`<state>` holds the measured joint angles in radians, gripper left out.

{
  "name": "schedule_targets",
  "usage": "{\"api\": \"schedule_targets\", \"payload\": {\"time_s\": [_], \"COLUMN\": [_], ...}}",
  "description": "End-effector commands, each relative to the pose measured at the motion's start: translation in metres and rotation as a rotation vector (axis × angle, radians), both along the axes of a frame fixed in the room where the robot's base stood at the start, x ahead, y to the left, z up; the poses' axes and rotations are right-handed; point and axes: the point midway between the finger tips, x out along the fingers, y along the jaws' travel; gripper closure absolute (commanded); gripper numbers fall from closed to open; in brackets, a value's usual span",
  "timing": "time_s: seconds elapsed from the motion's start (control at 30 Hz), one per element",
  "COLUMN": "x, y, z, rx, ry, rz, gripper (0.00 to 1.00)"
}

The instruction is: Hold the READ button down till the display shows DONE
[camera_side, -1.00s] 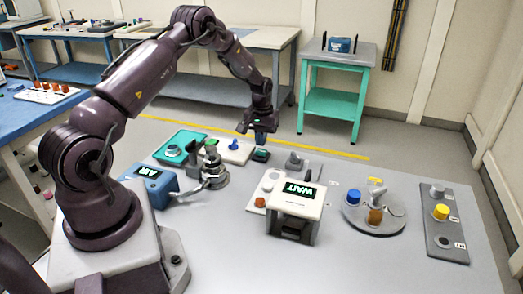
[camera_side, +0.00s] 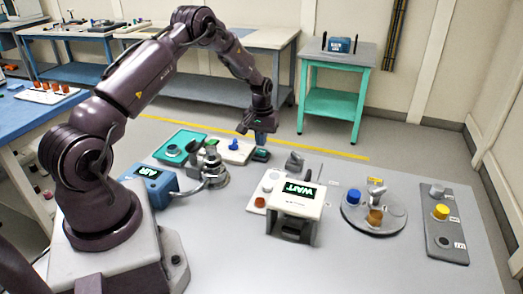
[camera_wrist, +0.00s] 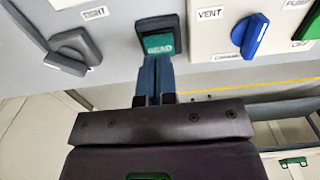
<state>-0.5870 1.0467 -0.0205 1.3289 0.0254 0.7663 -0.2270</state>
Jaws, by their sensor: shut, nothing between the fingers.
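The READ button (camera_wrist: 160,43) is a green square cap in a dark frame, and it shows small in the side view (camera_side: 261,155). My gripper (camera_wrist: 156,62) is shut and empty, its blue fingers pointing at the button. The fingertips overlap the button's near edge in the wrist view. In the side view my gripper (camera_side: 261,142) is just above the button; I cannot tell whether it touches or presses it. The display (camera_side: 299,190) on the white box at the bench's middle reads WAIT.
In the wrist view, a grey knob (camera_wrist: 75,50) is left of the button and a blue VENT knob (camera_wrist: 255,33) right of it. In the side view, a blue box (camera_side: 150,181) reading AIR, a round turntable (camera_side: 378,228) and a grey strip (camera_side: 447,238) with a yellow cap stand on the bench.

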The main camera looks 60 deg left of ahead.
Motion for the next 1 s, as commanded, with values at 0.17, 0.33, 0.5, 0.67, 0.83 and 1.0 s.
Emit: {"api": "schedule_targets", "payload": {"time_s": [0.17, 0.33, 0.5, 0.67, 0.83, 1.0], "x": [0.0, 0.0, 0.0, 0.0, 0.0, 0.0], "y": [0.0, 0.0, 0.0, 0.0, 0.0, 0.0], "z": [-0.003, -0.006, -0.008, -0.011, -0.013, -0.016], "rx": [0.0, 0.0, 0.0, 0.0, 0.0, 0.0], "ry": [0.0, 0.0, 0.0, 0.0, 0.0, 0.0], "rz": [0.0, 0.0, 0.0, 0.0, 0.0, 0.0], "gripper": [1.0, 1.0, 1.0, 1.0, 1.0, 1.0]}}
